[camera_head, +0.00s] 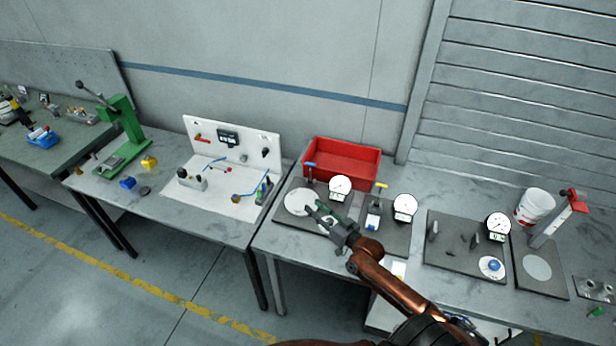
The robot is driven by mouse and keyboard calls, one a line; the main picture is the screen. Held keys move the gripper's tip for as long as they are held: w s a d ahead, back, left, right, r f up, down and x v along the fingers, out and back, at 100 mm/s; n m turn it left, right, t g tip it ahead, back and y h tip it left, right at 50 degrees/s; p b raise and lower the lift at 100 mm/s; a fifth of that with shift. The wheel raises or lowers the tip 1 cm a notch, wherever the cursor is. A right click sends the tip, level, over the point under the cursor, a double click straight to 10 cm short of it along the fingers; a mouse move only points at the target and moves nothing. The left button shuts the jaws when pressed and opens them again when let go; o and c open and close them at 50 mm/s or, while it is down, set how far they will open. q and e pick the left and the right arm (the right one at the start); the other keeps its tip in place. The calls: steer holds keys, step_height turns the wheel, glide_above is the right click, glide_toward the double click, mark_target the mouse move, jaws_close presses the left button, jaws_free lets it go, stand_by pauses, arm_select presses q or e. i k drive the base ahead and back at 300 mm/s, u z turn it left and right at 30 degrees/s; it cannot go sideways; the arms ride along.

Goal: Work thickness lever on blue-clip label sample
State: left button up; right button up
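A gauge with a blue-topped lever (310,166) and a round dial (340,186) stands on a dark plate at the left of the right-hand table. A pale disc (299,202) lies on that plate. Beside it is a gauge with a yellow-topped lever (381,186), a dial (404,206) and a small blue-and-white piece (373,216). A white disc with a blue piece (493,266) lies farther right. I cannot tell which is the blue-clip sample. My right gripper (314,207) is over the first plate, by the pale disc, fingers apart and seemingly empty. My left gripper is out of view.
A red bin (342,161) stands behind the gauges. A third dial (498,226), a white tub (534,206) and a red-topped stand (560,216) are on the right. The left table holds a white board (232,148) and a green press (122,125).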

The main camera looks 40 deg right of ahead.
mark_target(379, 184)
steer(key=u, duration=2)
steer(key=k, duration=2.8)
steer(key=z, duration=0.95)
steer(key=i, duration=0.5)
steer(key=z, duration=0.1)
